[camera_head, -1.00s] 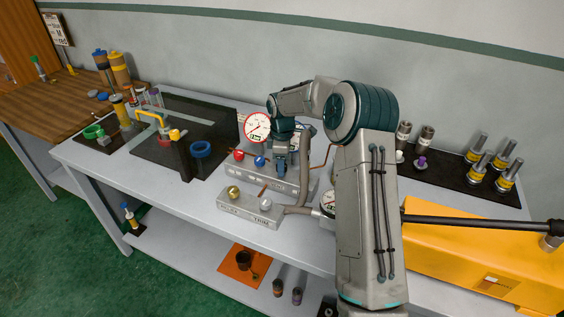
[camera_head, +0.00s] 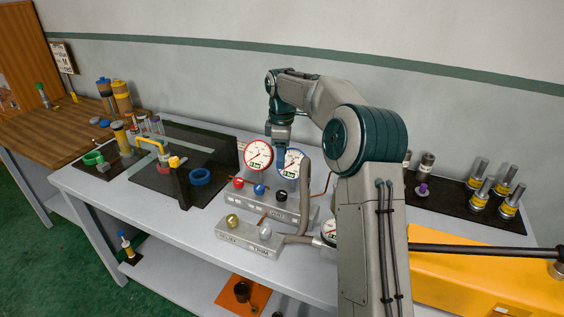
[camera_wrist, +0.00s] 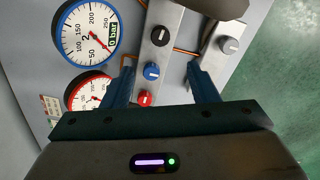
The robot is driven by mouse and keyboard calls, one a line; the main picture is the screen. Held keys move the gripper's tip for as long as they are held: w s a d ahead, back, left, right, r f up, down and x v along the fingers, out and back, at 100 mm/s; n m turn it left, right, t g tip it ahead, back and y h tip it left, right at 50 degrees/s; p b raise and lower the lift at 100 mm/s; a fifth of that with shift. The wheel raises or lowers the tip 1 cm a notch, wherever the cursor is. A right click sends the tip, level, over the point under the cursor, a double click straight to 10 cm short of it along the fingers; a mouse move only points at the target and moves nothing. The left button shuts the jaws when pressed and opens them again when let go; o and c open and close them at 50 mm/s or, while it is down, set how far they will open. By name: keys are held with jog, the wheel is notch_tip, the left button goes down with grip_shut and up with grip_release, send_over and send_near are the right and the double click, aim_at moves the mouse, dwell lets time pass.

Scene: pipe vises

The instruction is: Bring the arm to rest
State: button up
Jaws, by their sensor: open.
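My gripper (camera_wrist: 160,95) is open and empty in the wrist view, its two blue fingers spread apart. A metal valve block with a red knob (camera_wrist: 145,99), a blue knob (camera_wrist: 152,72) and a black knob (camera_wrist: 160,35) lies beyond and between the fingers. A blue-rimmed gauge (camera_head: 292,163) is partly hidden by the gripper.
A smaller block (camera_head: 250,236) with brass and silver knobs sits in front. A yellow box (camera_head: 465,270) and a black mat with metal cylinders (camera_head: 480,205) are at right. A yellow-handled vise (camera_head: 152,147) and blue ring (camera_head: 200,177) are at left. The wall is behind.

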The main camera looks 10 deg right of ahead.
jog(key=s+a+r+m+t+h, duration=0.1)
jog(key=s+r+m, duration=0.25)
jog(key=s, duration=0.65)
jog(key=s+a+r+m+t, duration=0.1)
jog(key=s+r+m, duration=0.25)
jog(key=s, duration=0.55)
jog(key=s+f+m, duration=0.3)
jog(key=s, duration=0.6)
jog(key=s+d+f+m+t+y, duration=0.1)
jog(key=s+f+m, duration=0.2)
jog(key=s, duration=0.6)
jog(key=shift+s+d+f+m, duration=0.25)
jog(key=shift+f+m, duration=0.05)
jog(key=shift+m, duration=0.5)
